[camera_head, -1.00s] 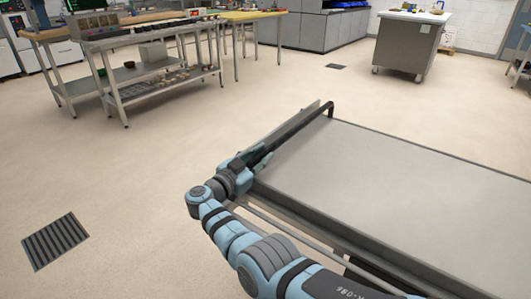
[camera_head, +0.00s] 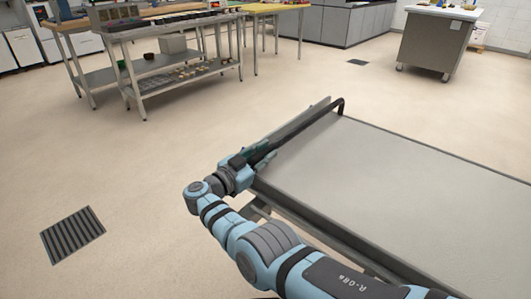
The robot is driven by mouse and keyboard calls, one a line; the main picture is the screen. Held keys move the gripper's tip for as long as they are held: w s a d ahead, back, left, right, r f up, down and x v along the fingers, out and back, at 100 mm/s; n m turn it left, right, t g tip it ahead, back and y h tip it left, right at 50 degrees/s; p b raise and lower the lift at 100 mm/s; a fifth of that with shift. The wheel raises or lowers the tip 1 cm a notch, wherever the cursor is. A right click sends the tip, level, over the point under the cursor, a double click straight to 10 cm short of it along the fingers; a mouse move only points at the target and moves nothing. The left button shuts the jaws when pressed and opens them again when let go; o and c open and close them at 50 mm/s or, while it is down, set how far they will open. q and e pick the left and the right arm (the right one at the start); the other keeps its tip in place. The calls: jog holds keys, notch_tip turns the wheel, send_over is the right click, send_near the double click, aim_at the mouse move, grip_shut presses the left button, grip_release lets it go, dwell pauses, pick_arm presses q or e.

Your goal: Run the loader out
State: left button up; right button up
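The loader (camera_head: 400,185) is a long flat grey bed with a raised rim, filling the lower right of the head view. A dark handle bar (camera_head: 308,122) runs along its left end and bends down at the far corner. My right gripper (camera_head: 264,157) is at the near part of this bar, with its fingers on either side of it, and looks shut on it. The fingers and wrist hide the bar's near end. My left gripper is not in view.
A steel bench (camera_head: 172,85) with a lower shelf of small items stands at the upper left. A yellow-topped table (camera_head: 270,8) is behind it. A steel cabinet (camera_head: 433,42) stands at the upper right. A floor grate (camera_head: 73,236) lies at the lower left. Floor left of the loader is clear.

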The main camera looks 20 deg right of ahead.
jog(key=o, duration=0.5)
jog(key=shift+w+a+r, duration=0.15)
jog(key=shift+w, duration=0.1)
jog(key=shift+w+f, duration=0.15)
jog(key=shift+f, duration=0.05)
jog(key=shift+r, duration=0.2)
notch_tip(320, 180, up, 10)
jog(key=shift+f, duration=0.15)
